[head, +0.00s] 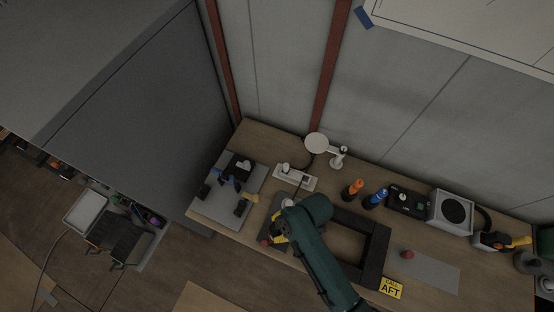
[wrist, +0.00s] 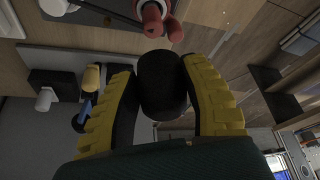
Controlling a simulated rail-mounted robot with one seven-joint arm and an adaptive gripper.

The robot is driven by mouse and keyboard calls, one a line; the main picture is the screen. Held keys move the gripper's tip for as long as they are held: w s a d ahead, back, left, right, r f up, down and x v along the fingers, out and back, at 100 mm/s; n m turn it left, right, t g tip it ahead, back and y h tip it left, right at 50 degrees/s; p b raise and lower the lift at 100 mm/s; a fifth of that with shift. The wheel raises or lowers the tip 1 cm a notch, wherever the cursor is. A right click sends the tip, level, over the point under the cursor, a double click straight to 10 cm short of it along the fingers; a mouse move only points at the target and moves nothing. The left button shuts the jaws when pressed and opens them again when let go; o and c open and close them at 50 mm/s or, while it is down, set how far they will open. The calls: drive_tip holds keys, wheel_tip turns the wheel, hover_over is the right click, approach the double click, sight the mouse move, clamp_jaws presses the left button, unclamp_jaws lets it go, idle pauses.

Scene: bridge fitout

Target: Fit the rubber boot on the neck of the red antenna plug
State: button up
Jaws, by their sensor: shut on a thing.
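My gripper (wrist: 163,72) has yellow fingers with black pads, shut on a black, roughly cylindrical rubber boot (wrist: 162,92). The red antenna plug (wrist: 154,17) shows just beyond the boot at the top of the wrist view, with a second red part beside it. The boot appears apart from the plug, though the gap in depth is hard to judge. In the head view my gripper (head: 279,229) is low over a dark mat (head: 270,244), with a small red thing (head: 265,242) beside it. The boot is hidden there by my arm.
A grey tray (head: 217,214) with tools lies at left.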

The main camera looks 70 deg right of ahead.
sight(278, 230)
drive_tip(key=shift+w, duration=0.1)
drive_tip(key=shift+r+p, duration=0.25)
drive_tip(key=shift+p, duration=0.05)
drive_tip(key=shift+f+b, duration=1.7)
drive_tip(key=shift+f, duration=0.9)
drive_tip(key=shift+f, duration=0.1)
drive_tip(key=shift+f+b, duration=0.75)
drive_tip(key=shift+f, duration=0.55)
drive_tip(key=shift+f, duration=0.1)
drive_tip(key=shift+f+b, duration=0.55)
drive_tip(key=shift+f, duration=0.25)
